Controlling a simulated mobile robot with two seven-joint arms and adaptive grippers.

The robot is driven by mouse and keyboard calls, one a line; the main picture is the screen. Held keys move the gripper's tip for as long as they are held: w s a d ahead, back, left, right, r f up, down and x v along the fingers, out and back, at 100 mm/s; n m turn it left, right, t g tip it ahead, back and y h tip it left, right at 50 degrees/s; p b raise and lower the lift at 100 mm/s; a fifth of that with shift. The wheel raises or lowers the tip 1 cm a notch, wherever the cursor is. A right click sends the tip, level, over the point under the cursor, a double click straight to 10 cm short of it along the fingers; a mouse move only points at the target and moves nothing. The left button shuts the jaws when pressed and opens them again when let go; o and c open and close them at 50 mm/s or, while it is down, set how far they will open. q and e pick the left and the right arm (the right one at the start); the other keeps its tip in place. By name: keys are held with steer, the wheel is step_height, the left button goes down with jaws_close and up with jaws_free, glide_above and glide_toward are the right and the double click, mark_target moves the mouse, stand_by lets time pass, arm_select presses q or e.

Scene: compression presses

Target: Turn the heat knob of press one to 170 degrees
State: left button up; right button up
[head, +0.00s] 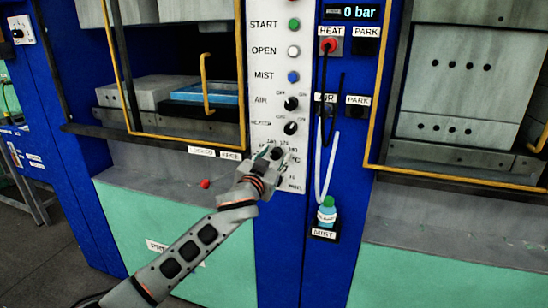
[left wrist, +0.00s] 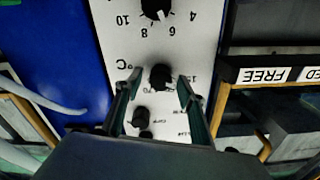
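The heat knob is a black dial on the white control panel (head: 270,78) of the press at centre-left, low in its column of controls. In the left wrist view the knob (left wrist: 160,75) sits beside a "°C" mark, between my fingertips. My left gripper (head: 273,156) reaches up to the panel in the head view and partly covers the knob and its scale. In the left wrist view the left gripper (left wrist: 159,82) is open, with a finger on each side of the knob and visible gaps. The knob's exact setting cannot be read. My right gripper is not in view.
Above are green start (head: 294,25), white open (head: 293,51) and blue mist (head: 293,77) buttons, plus air and other knobs. A smaller knob (left wrist: 141,117) lies close to the fingers. Hanging hoses and a mist bottle (head: 327,212) are just right of the panel.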

arm_select(q)
steer(key=c, duration=1.1)
